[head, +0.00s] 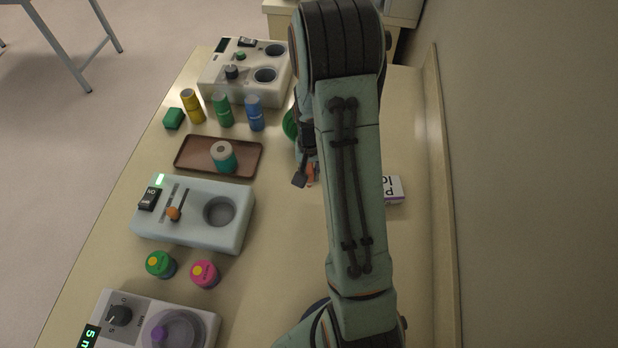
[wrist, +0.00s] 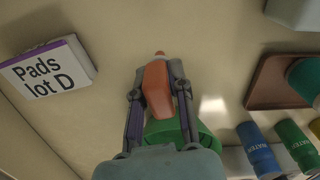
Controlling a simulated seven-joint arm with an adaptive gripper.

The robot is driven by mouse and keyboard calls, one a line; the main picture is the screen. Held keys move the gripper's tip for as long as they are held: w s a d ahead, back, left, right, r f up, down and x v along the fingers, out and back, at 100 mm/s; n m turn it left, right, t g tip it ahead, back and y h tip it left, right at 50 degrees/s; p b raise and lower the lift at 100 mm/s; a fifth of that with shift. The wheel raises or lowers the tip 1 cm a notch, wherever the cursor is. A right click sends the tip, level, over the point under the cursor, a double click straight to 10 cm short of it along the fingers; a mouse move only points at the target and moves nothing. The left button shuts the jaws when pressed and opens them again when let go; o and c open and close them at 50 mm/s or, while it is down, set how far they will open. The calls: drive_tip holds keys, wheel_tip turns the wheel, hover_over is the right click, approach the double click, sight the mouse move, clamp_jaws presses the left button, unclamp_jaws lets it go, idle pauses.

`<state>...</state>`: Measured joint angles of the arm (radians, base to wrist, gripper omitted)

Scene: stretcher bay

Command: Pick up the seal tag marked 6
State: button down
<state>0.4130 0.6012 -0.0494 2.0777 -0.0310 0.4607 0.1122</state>
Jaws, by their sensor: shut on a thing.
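My gripper (wrist: 157,82) is shut on an orange seal tag (wrist: 157,90), held between its two fingers in the wrist view. No number can be read on it, so I cannot tell if it is the one marked 6. In the head view my gripper (head: 306,178) is partly hidden by my arm, and a bit of the orange tag (head: 311,172) shows at its fingertips. A round green container (head: 289,124) is partly hidden behind my arm. In the wrist view the green container (wrist: 207,138) is behind the fingers; its inside is hidden.
A Pads lot box (head: 393,190) lies right of my arm. A brown tray (head: 188,157) holds a teal roll (head: 224,158). Blue (head: 255,114), green (head: 223,111) and yellow (head: 192,106) cylinders stand behind it. A pale device (head: 190,232) is nearer.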

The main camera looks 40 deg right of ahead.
drive_tip(key=s+a+r, duration=0.6)
drive_tip(key=s+r, duration=0.3)
drive_tip(key=s, duration=0.3)
drive_tip(key=shift+s+r, duration=0.15)
drive_tip(key=shift+r, duration=0.1)
